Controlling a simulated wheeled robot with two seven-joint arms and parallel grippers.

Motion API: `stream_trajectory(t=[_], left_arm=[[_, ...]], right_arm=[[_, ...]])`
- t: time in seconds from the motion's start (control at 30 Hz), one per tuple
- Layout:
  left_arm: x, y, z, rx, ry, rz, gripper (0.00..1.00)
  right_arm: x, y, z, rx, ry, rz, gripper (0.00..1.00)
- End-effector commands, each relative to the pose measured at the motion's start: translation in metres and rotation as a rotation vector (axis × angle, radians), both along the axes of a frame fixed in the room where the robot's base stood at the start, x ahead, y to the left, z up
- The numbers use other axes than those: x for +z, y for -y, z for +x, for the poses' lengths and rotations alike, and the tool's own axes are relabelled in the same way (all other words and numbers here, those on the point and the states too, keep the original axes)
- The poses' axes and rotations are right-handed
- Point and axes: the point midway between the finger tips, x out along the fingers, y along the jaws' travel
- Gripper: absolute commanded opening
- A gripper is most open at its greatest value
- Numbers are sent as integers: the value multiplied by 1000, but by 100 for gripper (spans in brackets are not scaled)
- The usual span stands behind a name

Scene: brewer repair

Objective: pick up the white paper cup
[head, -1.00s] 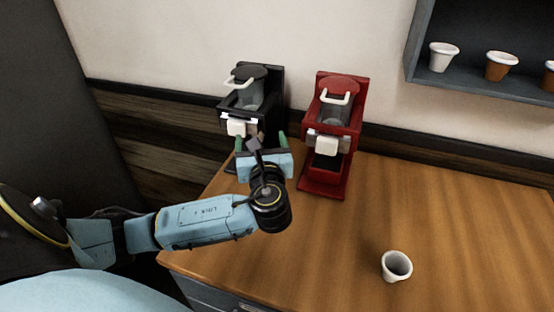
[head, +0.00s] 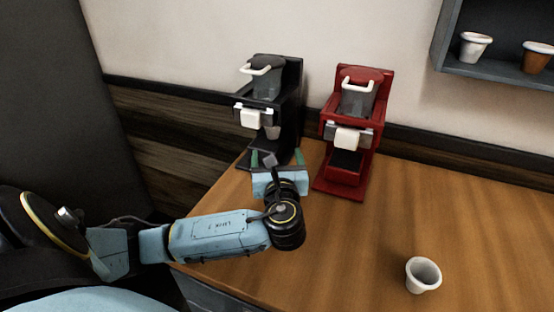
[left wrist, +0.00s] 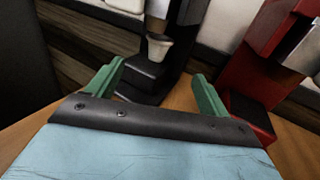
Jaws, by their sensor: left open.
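A white paper cup (head: 423,275) stands upright and empty on the wooden table at the front right, well apart from my gripper. A second small pale cup (head: 272,131) sits in the black brewer (head: 287,120), partly hidden by the brewer's front; it also shows in the left wrist view (left wrist: 159,50). My left gripper (head: 277,157) is open and empty, just in front of the black brewer. In the left wrist view its two green fingers (left wrist: 158,74) are spread apart, with the brewer's cup beyond them. My right gripper is not in view.
A red brewer (head: 345,172) stands to the right of the black one. A dark wall shelf (head: 500,70) at the upper right holds a white cup (head: 475,46) and a brown cup (head: 537,57). The table (head: 470,215) right of the red brewer is mostly clear.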

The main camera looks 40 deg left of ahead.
Motion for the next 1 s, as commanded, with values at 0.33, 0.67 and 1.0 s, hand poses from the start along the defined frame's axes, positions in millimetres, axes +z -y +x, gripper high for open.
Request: stream_trajectory(t=[0.33,0.67,1.0], left_arm=[[0,-29,29,3,2,4,80],[-1,-73,74,2,1,1,80],[0,-93,94,1,-1,-1,80]], right_arm=[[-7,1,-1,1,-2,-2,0],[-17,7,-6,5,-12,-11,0],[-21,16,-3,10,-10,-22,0]])
